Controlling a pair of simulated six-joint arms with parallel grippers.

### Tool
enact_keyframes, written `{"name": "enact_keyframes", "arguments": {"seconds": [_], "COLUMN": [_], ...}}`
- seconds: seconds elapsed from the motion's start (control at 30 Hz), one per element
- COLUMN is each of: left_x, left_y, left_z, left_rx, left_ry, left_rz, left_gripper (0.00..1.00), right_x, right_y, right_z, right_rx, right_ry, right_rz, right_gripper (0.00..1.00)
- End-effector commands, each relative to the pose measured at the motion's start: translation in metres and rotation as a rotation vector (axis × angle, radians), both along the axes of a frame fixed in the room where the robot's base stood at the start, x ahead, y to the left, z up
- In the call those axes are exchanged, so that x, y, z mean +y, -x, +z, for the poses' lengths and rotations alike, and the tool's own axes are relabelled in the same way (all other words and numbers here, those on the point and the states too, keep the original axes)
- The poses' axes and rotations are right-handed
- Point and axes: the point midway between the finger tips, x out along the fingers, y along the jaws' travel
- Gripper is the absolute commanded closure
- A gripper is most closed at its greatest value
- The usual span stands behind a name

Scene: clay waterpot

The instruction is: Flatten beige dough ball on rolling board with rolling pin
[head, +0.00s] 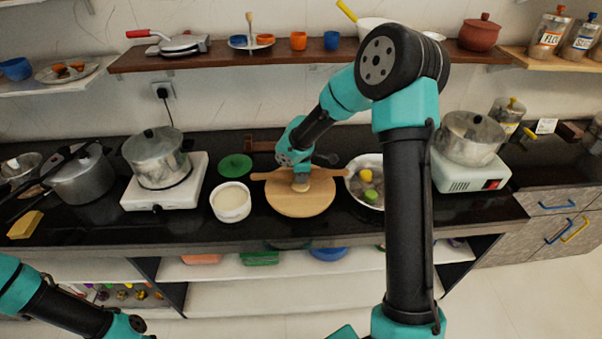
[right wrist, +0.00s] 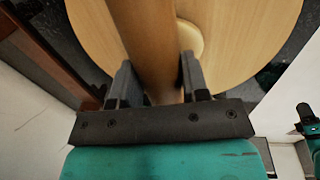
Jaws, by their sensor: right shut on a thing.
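The round wooden rolling board (head: 300,205) lies on the dark counter. The wooden rolling pin (head: 327,172) lies across its back part. My right gripper (head: 299,172) comes down from above and is shut on the middle of the pin. In the right wrist view the pin (right wrist: 152,45) runs between the two fingers (right wrist: 158,90), over the board (right wrist: 245,45). The beige dough (right wrist: 190,40) shows beside and partly behind the pin, on the board. In the head view the dough (head: 301,187) is small, just in front of the pin. My left arm is at the lower left; its gripper is out of view.
A white bowl (head: 230,203) stands left of the board, with a green disc (head: 235,165) behind it. A bowl of vegetables (head: 362,190) is close on the right. Pots on stoves (head: 157,160) (head: 468,140) stand at both sides. A shelf (head: 230,55) hangs above.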

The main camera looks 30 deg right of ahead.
Motion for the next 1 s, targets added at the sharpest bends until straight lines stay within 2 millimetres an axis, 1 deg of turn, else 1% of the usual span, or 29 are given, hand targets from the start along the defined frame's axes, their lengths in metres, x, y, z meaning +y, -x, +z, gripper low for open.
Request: {"name": "enact_keyframes", "arguments": {"seconds": [1.0], "left_x": [0.000], "left_y": [0.000], "left_z": [0.000], "left_rx": [0.000], "left_ry": [0.000], "left_rz": [0.000], "left_gripper": [0.48], "right_x": [0.000], "right_y": [0.000], "right_z": [-0.013], "right_rx": [-0.001], "right_ry": [0.002], "right_rz": [-0.001], "right_gripper": [0.87]}}
